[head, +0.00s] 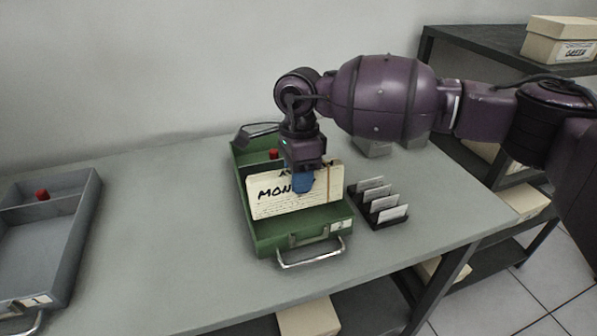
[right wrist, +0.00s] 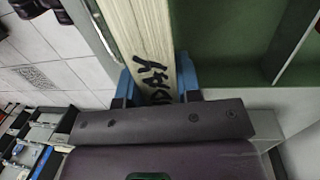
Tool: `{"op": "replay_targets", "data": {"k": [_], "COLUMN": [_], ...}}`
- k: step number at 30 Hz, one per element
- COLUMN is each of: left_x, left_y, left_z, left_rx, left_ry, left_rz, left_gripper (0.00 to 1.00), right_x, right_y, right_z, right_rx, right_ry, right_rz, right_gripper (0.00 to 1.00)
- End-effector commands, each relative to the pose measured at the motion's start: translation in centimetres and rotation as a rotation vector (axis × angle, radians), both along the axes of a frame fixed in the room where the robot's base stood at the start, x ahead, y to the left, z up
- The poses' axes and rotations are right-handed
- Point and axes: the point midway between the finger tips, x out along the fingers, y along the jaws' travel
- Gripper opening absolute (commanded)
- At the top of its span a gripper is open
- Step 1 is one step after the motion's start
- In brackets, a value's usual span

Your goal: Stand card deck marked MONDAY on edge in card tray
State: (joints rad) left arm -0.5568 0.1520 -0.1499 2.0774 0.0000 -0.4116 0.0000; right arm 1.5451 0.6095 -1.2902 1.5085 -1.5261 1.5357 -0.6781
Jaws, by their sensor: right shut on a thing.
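The card deck (head: 270,199) is a cream block with "MON" in black on its face, the rest hidden by my gripper. It stands on edge, a little tilted in the picture, at the green card tray (head: 303,236). Its lower edge is behind the tray's front wall, so I cannot tell if it touches the tray floor. My right gripper (head: 303,182) has its blue fingers shut on the deck from above. In the right wrist view the deck (right wrist: 143,35) sits between the two blue fingers (right wrist: 158,85), beside the green tray interior (right wrist: 225,35). My left gripper is not in view.
A grey tray (head: 75,225) with a red knob stands at the left. A black rack (head: 382,220) with several small cards stands close to the right of the green tray. A shelf with a box (head: 558,40) is at the far right. The table between the trays is clear.

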Motion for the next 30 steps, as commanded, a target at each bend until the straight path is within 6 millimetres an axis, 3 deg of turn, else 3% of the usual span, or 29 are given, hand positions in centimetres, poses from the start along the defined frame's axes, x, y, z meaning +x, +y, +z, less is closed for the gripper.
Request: {"op": "replay_targets", "data": {"k": [17,30], "left_x": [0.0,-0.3], "left_y": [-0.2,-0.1], "left_z": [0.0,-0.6], "left_rx": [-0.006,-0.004], "left_ry": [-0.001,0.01], "left_rz": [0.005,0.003], "left_gripper": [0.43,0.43], "right_x": [0.0,0.0], "right_y": [0.0,0.0], "right_z": [0.0,-2.2], "right_rx": [0.0,0.0], "right_ry": [-0.001,0.002], "right_rz": [0.0,0.001], "right_gripper": [0.0,0.0]}}
